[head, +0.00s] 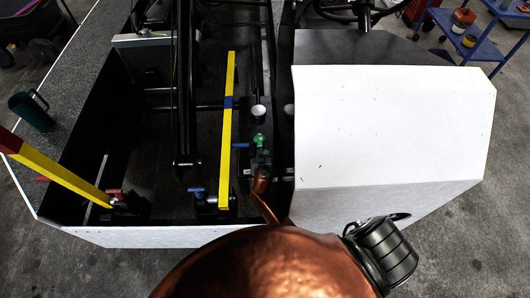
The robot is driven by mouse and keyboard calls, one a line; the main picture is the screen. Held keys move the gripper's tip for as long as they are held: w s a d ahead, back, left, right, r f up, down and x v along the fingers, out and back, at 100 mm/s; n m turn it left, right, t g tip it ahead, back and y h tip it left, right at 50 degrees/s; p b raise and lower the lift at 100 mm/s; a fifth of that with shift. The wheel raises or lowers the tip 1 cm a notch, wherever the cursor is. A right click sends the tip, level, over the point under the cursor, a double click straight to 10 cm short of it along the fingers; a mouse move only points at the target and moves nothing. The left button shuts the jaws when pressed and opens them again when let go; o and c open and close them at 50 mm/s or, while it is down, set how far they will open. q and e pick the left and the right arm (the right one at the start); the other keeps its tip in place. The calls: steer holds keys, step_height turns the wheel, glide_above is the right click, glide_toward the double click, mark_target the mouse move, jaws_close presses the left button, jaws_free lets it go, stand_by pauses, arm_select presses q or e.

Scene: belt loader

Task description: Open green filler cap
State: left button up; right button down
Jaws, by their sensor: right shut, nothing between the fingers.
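The green filler cap (259,140) is a small green piece near the middle of the picture, just right of the long yellow bar. It appears in place on the machine. My right arm comes up from the bottom, with its large copper shell close to the camera. Its right gripper (260,163) is small and dark, just below the green cap in the picture, and is shut with nothing seen in it. Whether it touches the cap is too small to tell. My left gripper is not in view.
A yellow bar (227,125) with a blue band stands left of the cap. Blue (196,190) and red (115,194) valve handles sit lower left. A red and yellow lever (55,170) slants at left. A white housing (390,125) fills the right side. A dark green mug (31,110) stands on the left ledge.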

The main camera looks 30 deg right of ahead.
step_height(320, 180, down, 4)
steer(key=s+b, duration=0.2)
arm_select(q)
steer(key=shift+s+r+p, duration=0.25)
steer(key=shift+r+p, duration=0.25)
steer(key=shift+p, duration=0.55)
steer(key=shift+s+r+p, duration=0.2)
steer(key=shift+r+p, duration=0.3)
steer(key=shift+p, duration=0.5)
arm_select(e)
steer(key=s+a+r, duration=0.4)
steer(key=s+r, duration=0.1)
steer(key=r, duration=0.3)
steer(key=shift+s, duration=0.4)
